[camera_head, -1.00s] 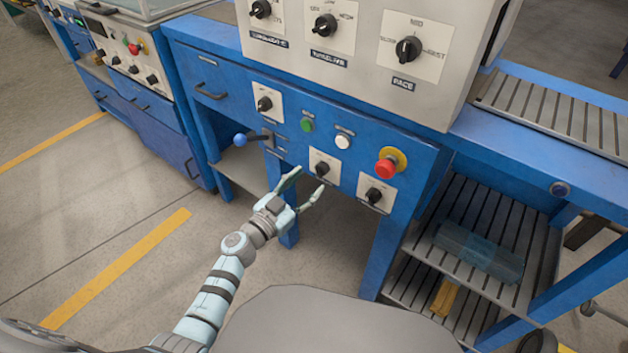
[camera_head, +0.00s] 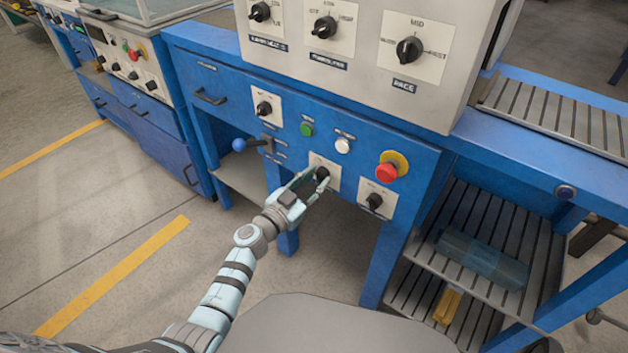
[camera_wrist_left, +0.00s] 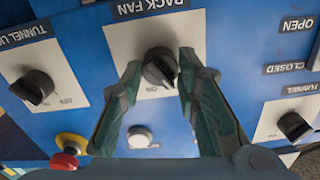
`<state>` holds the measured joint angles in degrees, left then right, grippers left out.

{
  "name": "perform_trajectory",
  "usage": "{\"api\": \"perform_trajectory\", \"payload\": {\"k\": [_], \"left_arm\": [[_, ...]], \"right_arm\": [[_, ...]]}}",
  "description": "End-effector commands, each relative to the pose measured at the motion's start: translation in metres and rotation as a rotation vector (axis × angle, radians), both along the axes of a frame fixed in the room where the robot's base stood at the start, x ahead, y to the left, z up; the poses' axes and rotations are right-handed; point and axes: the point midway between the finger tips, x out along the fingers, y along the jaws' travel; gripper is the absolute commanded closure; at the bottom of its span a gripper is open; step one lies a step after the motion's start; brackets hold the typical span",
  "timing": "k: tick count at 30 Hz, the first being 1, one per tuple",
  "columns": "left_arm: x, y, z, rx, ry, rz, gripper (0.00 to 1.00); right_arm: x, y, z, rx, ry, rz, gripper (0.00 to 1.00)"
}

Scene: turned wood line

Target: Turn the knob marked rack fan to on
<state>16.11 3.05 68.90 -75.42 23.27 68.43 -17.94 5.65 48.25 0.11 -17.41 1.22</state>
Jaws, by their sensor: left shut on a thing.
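The rack fan knob (camera_head: 322,173) is a black rotary knob on a white plate in the lower row of the blue front panel. In the left wrist view the knob (camera_wrist_left: 160,66) sits below a label that reads like rack fan, with an "ON" mark at the plate's lower edge. My left gripper (camera_head: 313,180) reaches it from the front left. In the wrist view the left gripper (camera_wrist_left: 159,72) has one finger on each side of the knob, shut on it. The knob's pointer direction is hard to tell. My right gripper is not in view.
A red mushroom button (camera_head: 388,171) and another black knob (camera_head: 374,201) lie to the right. A green button (camera_head: 307,129) and white button (camera_head: 342,145) are above. A blue-balled lever (camera_head: 239,144) sticks out on the left. The floor in front is clear.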

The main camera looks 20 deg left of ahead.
Motion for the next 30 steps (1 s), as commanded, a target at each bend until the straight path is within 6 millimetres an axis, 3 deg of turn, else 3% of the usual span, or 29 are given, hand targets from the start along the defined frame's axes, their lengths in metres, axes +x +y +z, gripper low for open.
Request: {"api": "perform_trajectory", "payload": {"k": [11, 30], "left_arm": [[0.000, 0.000, 0.001, 0.126, -0.049, 0.002, 0.99], [0.000, -0.001, 0.000, 0.659, -0.262, 0.001, 0.99]], "right_arm": [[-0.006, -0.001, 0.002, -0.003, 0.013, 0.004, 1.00], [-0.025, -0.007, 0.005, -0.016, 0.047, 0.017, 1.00]]}}
